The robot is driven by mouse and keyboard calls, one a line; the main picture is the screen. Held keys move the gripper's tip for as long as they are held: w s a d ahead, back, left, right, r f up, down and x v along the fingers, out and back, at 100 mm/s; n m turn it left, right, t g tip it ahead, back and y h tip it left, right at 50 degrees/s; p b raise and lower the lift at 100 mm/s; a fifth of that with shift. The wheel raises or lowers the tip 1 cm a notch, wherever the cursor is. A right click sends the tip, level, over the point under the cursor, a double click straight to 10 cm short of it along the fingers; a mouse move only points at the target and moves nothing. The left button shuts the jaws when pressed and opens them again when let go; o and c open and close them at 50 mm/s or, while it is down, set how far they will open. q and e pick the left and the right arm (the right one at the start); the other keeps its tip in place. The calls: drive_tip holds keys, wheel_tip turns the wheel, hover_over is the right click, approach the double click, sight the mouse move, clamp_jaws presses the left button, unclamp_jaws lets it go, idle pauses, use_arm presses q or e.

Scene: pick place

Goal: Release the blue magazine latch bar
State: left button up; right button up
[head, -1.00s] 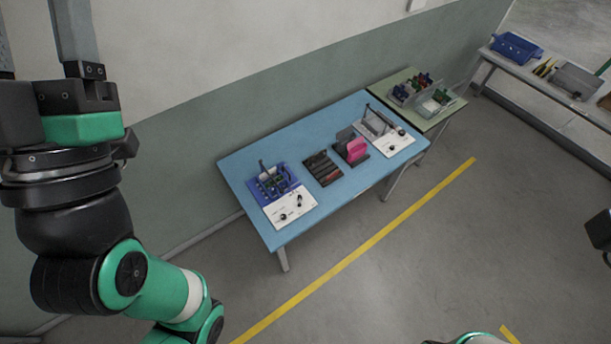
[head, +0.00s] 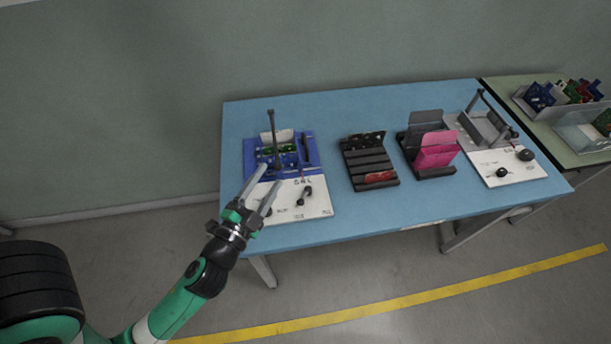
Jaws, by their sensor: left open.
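A blue fixture (head: 314,160) with a green board (head: 286,150) in it sits at the left end of the blue table, behind a white panel with dark knobs. A thin dark bar (head: 272,130) stands upright from this fixture; I cannot tell whether it is the latch bar or whether it is latched. My left gripper (head: 269,175) is open and empty, with its two long fingers pointing up at the front of the blue fixture near the foot of the bar. I cannot tell whether the fingertips touch anything. My right gripper is out of view.
Right of the fixture on the blue table (head: 400,216) are a dark slotted rack (head: 369,163), a dark holder with pink sheets (head: 437,150) and a second white panel (head: 520,172) with knobs. A green table (head: 565,150) with bins adjoins at right. The table's back left is clear.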

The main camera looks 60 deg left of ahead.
sight(280, 164)
use_arm(q)
drive_tip(key=f, duration=0.1)
drive_tip(key=s+f, duration=0.1)
drive_tip(key=f, duration=0.1)
drive_tip(key=f+b, duration=0.1)
drive_tip(key=shift+s+f, duration=0.25)
drive_tip(key=shift+s, duration=0.1)
drive_tip(key=shift+s+f, duration=0.15)
drive_tip(key=shift+s, duration=0.15)
drive_tip(key=shift+w+a+r, duration=0.2)
drive_tip(key=shift+w+r, duration=0.1)
drive_tip(key=shift+w, duration=0.05)
drive_tip(key=shift+w+a, duration=0.15)
drive_tip(key=shift+w, duration=0.05)
drive_tip(key=p+x, duration=0.2)
drive_tip(key=x, duration=0.9)
drive_tip(key=shift+f, duration=0.2)
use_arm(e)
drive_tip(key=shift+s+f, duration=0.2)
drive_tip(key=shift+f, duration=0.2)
use_arm(q)
drive_tip(key=shift+s, duration=0.1)
drive_tip(key=shift+c, duration=0.2)
clamp_jaws()
drive_tip(key=shift+p, duration=0.3)
